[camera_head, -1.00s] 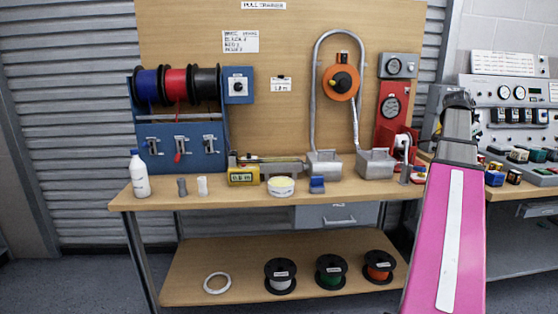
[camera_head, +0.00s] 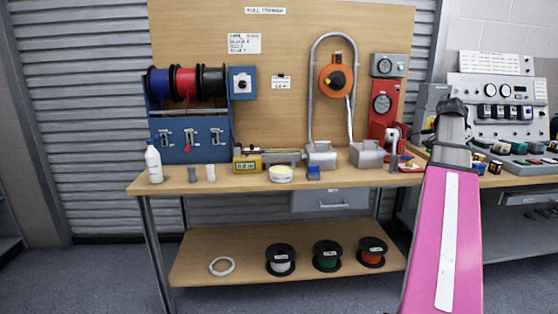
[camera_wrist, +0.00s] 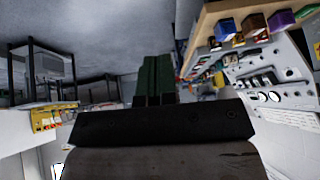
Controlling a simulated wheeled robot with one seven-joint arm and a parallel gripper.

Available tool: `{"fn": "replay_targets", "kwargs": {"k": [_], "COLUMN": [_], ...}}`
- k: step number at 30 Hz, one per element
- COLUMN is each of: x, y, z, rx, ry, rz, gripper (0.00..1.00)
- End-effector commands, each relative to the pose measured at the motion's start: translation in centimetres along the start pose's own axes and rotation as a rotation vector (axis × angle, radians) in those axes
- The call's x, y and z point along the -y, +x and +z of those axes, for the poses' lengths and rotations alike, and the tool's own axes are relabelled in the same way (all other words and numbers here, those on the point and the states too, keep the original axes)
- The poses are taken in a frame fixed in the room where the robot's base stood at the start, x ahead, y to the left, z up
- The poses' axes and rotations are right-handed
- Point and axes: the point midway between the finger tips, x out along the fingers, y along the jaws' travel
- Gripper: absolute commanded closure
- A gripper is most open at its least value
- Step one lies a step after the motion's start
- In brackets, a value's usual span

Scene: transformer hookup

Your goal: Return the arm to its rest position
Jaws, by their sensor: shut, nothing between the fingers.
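My arm shows in the head view as a pink link with a white stripe, rising at the right in front of the bench. Its far end is a dark grey joint beside the bench's right end. My gripper (camera_wrist: 154,80) shows in the wrist view as dark green fingers side by side, shut with nothing between them. The fingers point into open space, apart from any object. The gripper itself cannot be made out in the head view.
The wooden bench (camera_head: 240,184) holds a spool rack (camera_head: 190,137), a white bottle (camera_head: 153,163) and a conduit fixture. Its lower shelf (camera_head: 200,245) carries several spools. A control panel (camera_head: 500,112) stands close right of my arm; its bench also shows in the wrist view (camera_wrist: 205,28). Floor in front is clear.

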Motion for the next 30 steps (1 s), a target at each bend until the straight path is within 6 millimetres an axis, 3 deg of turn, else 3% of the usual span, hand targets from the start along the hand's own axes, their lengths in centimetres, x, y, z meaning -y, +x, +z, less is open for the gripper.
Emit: {"fn": "replay_targets", "kwargs": {"k": [8,14,23,30], "x": [1.5,2.9,4.0,2.6], "y": [2.0,4.1,7.9,9.8], "z": [5.5,11.9,27.8,40.4], "rx": [0.046,0.1,0.225,0.324], "ry": [-0.115,-0.251,-0.579,-0.844], "rz": [-0.022,-0.049,-0.123,-0.192], "gripper": [1.0,1.0,1.0,1.0]}}
